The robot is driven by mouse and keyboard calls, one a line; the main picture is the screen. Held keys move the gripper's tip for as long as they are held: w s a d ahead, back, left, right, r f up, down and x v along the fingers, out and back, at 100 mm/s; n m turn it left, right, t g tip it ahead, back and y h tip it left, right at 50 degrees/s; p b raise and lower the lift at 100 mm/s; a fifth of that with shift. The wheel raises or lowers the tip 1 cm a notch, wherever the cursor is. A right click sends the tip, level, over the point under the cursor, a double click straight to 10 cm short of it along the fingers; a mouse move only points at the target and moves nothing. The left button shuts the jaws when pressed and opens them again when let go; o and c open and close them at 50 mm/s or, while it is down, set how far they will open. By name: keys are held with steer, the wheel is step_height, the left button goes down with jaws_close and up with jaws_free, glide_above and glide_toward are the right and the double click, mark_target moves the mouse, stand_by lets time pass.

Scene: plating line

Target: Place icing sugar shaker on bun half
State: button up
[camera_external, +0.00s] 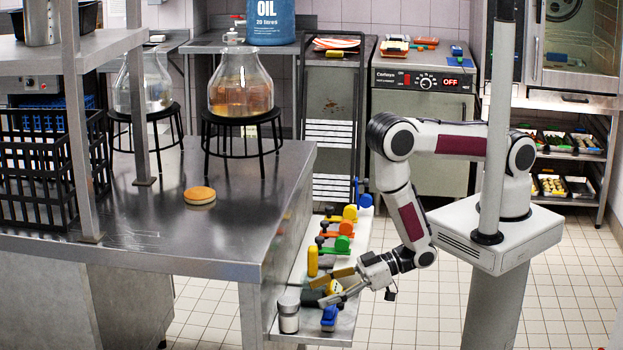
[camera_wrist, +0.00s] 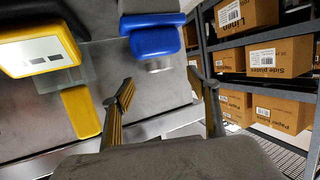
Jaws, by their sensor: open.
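The bun half (camera_external: 200,196) lies on the steel table, a round tan disc on a paler base. A silver cylinder with a dark top, which looks like the icing sugar shaker (camera_external: 288,315), stands upright at the near end of the lower shelf. I cannot make it out in the wrist view. My gripper (camera_external: 318,292) is open over the shelf, to the right of and a little above the shaker, apart from it.
A blue-handled item (camera_external: 329,318) is close below my gripper; it also shows in the wrist view (camera_wrist: 153,40). A yellow tool (camera_wrist: 40,50) lies nearby. Several coloured tools line the shelf.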

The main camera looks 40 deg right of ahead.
mark_target(295, 304)
steer(key=shift+f, duration=0.65)
steer(key=shift+x, duration=1.3)
steer(key=shift+x, duration=2.6)
steer(key=shift+r, duration=0.15)
steer(key=c, duration=1.4)
steer(key=shift+r, duration=0.2)
